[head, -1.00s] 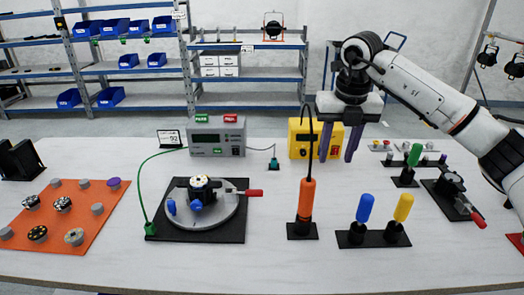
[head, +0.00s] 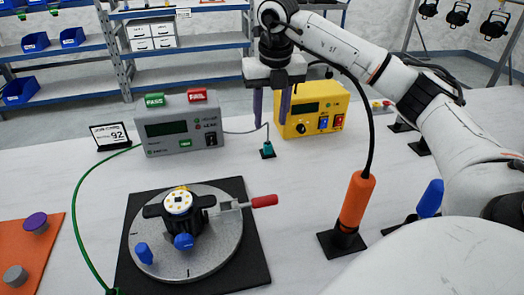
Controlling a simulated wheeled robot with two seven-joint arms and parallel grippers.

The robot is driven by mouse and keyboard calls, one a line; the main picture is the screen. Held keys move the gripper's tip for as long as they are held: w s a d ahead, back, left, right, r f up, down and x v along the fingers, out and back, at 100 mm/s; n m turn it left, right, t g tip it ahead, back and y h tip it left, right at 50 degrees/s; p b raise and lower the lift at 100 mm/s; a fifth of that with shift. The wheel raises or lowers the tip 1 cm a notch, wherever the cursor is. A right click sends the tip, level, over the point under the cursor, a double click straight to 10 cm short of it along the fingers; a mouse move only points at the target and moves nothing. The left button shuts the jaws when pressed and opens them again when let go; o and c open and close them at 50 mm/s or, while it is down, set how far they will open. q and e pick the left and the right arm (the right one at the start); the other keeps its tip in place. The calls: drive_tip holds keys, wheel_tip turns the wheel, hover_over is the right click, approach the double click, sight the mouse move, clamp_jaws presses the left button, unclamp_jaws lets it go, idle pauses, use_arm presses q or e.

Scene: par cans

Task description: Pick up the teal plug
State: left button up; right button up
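The teal plug (head: 267,149) stands small and upright on the table, between the grey meter box and the yellow box. I cannot tell the exact height or depth gap. My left gripper is not in view.
The grey meter box (head: 181,128) and yellow box (head: 309,108) flank the plug. In front are a round fixture (head: 222,245) on a black mat, with a red-handled clamp (head: 263,201), and an orange-handled tool (head: 357,199) on a cable. A green cable curves at left.

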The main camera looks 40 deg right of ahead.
sight(268, 144)
wheel_tip(268, 144, down, 3)
drive_tip(key=shift+d+r, duration=0.1)
drive_tip(key=shift+d, duration=0.05)
drive_tip(key=shift+w+d+f+b, duration=0.1)
drive_tip(key=shift+w+f+b, duration=0.1)
drive_tip(key=shift+f, duration=0.8)
drive_tip(key=shift+w+a+f+b, duration=0.1)
drive_tip(key=shift+w+f, duration=0.05)
drive_tip(key=shift+f, duration=0.9)
drive_tip(key=shift+w+d+f+b, duration=0.1)
drive_tip(key=shift+w+f, duration=0.1)
drive_tip(key=shift+f, duration=0.8)
drive_tip(key=shift+c, duration=0.4)
clamp_jaws()
